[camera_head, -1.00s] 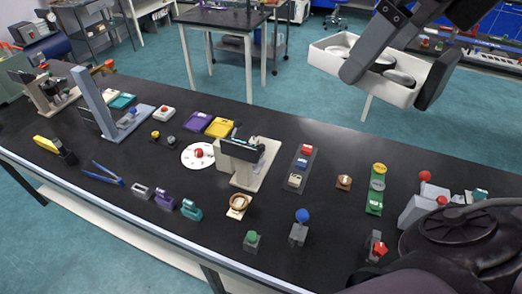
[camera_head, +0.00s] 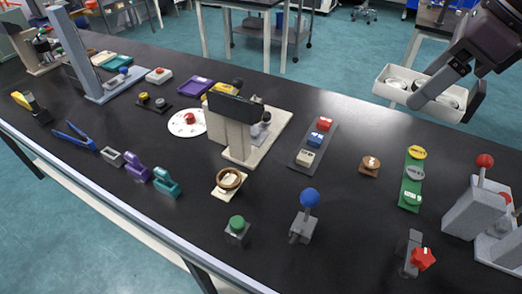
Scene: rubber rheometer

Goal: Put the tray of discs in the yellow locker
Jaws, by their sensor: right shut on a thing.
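The tray of discs (camera_head: 388,91) is a white open box with pale round discs inside, held in the air at the upper right, beyond the far edge of the black table. My right gripper (camera_head: 445,94) is shut on the tray, with one dark finger inside it and the other at its right side. The tray looks roughly level. My left gripper is not in view. No yellow locker shows in the view.
The black table (camera_head: 330,255) holds a beige stand (camera_head: 238,140), a blue-knobbed lever (camera_head: 309,198), a green button (camera_head: 237,225), a grey red-knobbed machine (camera_head: 478,205) and several small items. Teal floor (camera_head: 350,62) lies open behind the table. Other tables stand further back.

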